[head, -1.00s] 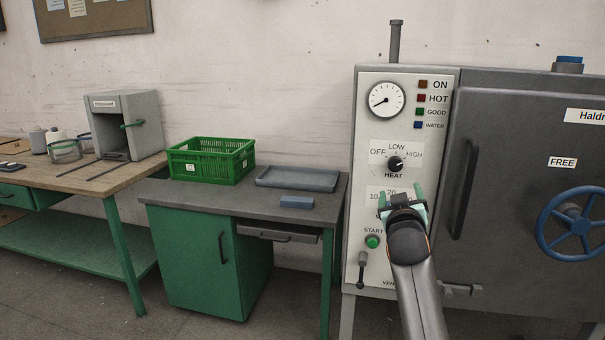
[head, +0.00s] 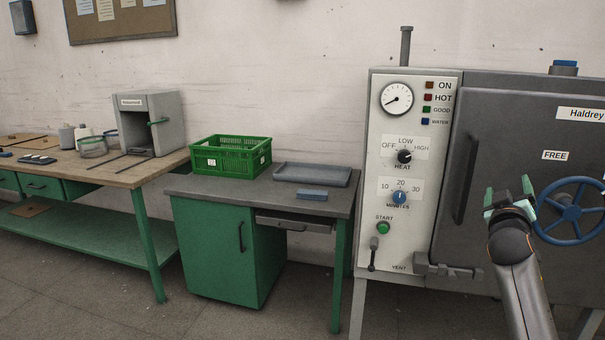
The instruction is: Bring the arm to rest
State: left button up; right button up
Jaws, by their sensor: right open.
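My right gripper (head: 509,194) is open and empty, with its two green-tipped fingers pointing up. It shows in front of the dark door (head: 500,130) of the machine, left of the blue handwheel (head: 571,211). My right arm comes up from the lower right. The control panel (head: 385,235) is unobstructed to the left of the gripper. Its heat knob (head: 404,157), blue minutes knob (head: 399,198) and green start button (head: 383,228) all show. My left gripper is not in view.
A green desk (head: 213,250) left of the machine bears a green crate (head: 231,156), a grey tray (head: 312,174) and a blue block (head: 312,194). A wooden-topped workbench (head: 120,178) stands further left. A long door handle (head: 467,180) and a vent lever (head: 373,255) stick out.

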jog(key=s+d+r+g+h, duration=0.1)
jog(key=s+d+r+h, duration=0.2)
jog(key=d, duration=0.4)
jog(key=s+d+r+h, duration=0.1)
jog(key=s+d+r, duration=0.3)
jog(key=d, duration=0.3)
jog(key=a+f+n+y, duration=0.2)
jog(key=a+f+y, duration=0.15)
jog(key=f, duration=0.65)
jog(key=a+f+n+y, duration=0.2)
jog(key=a+f, duration=0.2)
jog(key=f, duration=0.6)
jog(key=s+a+f+n+g+y, duration=0.1)
jog(key=s+a+f+y, duration=0.3)
jog(key=f, duration=0.7)
jog(key=s+a+f+n+g+y, duration=0.1)
jog(key=s+a+f+n+y, duration=0.1)
jog(key=s+a+f, duration=0.6)
jog(key=s+a+f+g+y, duration=0.25)
jog(key=s+a+f, duration=0.25)
jog(key=s+f, duration=0.4)
jog(key=s+a+f+g+y, duration=0.25)
jog(key=s+a+f, duration=0.35)
jog(key=s, duration=0.5)
jog(key=s+a+r+m+p, duration=0.1)
jog(key=a+m, duration=0.4)
jog(key=a, duration=0.5)
jog(key=shift+a+r+m+t+p, duration=0.4)
jog(key=shift+r+p, duration=0.1)
jog(key=shift+p, duration=0.7)
